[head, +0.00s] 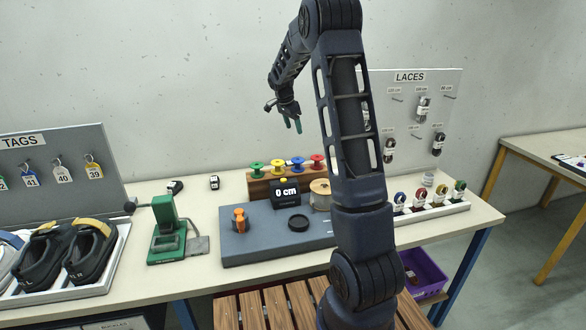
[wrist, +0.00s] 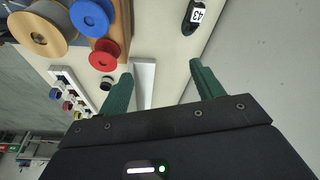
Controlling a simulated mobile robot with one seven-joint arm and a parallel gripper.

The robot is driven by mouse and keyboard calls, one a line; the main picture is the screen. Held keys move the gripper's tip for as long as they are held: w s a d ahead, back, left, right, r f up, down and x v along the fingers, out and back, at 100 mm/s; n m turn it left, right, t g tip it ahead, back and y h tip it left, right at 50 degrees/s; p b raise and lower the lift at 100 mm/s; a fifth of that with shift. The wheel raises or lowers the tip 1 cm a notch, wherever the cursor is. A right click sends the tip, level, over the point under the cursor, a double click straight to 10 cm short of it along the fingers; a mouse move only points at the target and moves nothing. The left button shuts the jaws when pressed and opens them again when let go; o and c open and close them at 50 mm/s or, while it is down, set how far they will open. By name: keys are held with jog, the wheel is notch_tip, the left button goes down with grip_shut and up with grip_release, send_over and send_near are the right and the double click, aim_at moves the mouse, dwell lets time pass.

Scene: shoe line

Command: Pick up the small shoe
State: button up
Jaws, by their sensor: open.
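A small dark object with a white face (head: 214,183) lies at the back of the bench, left of the spool stand. In the wrist view a small black object with a white "43" label (wrist: 196,15) lies at the top, beyond my fingertips; it looks like the same object, perhaps the small shoe, but I cannot be sure. Larger dark shoes with yellow trim (head: 90,252) sit in a tray at the far left. My gripper (head: 292,125) is raised near the wall, above the spools. Its green fingers are apart and empty in the wrist view (wrist: 160,80).
A spool stand (head: 262,190) stands under my gripper. A grey mat (head: 262,247) bears a "0 cm" display (head: 286,191) and an orange item (head: 239,219). A green press (head: 166,230) stands left of it. The LACES board (head: 452,105) is at the right.

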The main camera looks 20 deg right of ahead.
jog(key=w+f+m, duration=0.1)
jog(key=w+f, duration=0.2)
jog(key=f, duration=0.1)
jog(key=w+f+m+h, duration=0.1)
jog(key=w+f, duration=0.3)
jog(key=f, duration=0.1)
jog(key=w+f+m, duration=0.2)
jog(key=w+f, duration=0.2)
jog(key=f, duration=0.1)
jog(key=shift+a+g, duration=0.35)
jog(key=shift+g, duration=0.05)
jog(key=shift+w+f+h, duration=0.1)
jog(key=shift+f+h, duration=0.2)
jog(key=x, duration=0.5)
jog(key=shift+f, duration=0.2)
jog(key=shift+a+x, duration=0.2)
jog(key=shift+x, duration=2.4)
jog(key=shift+f, duration=0.1)
jog(key=shift+c, duration=0.3)
jog(key=c, duration=1)
